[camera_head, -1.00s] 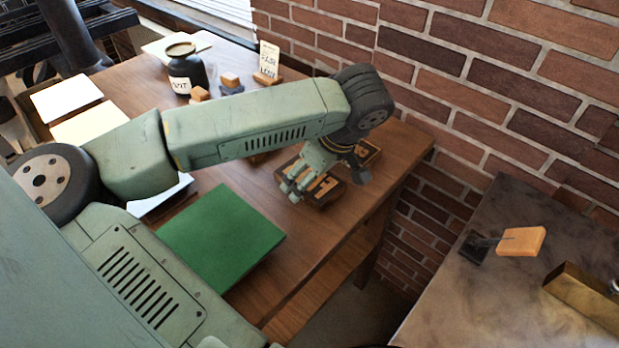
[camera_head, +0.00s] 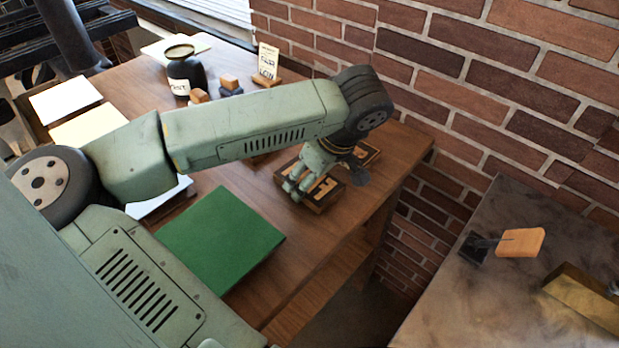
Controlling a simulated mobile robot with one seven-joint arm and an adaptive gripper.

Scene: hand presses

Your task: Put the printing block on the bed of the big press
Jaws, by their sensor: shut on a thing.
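A dark wooden printing block (camera_head: 326,193) with a pale raised letter lies on the wooden table near its right edge. My gripper (camera_head: 297,190) points down at its left end and is shut on it; the gripper covers part of the block, and I cannot tell whether it is clear of the table. A second wooden block (camera_head: 371,153) is partly hidden behind my wrist. Dark press framework (camera_head: 70,35) stands at the upper left, cut off by the frame; its bed cannot be made out.
A green mat (camera_head: 222,238) lies on the table (camera_head: 315,235) in front of my arm. White sheets (camera_head: 66,100), an ink jar (camera_head: 186,72), small stamps (camera_head: 230,84) and a sign (camera_head: 268,62) stand farther back. A brick wall is behind. A metal-topped table (camera_head: 440,300) with an orange-handled tool (camera_head: 520,242) is at right.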

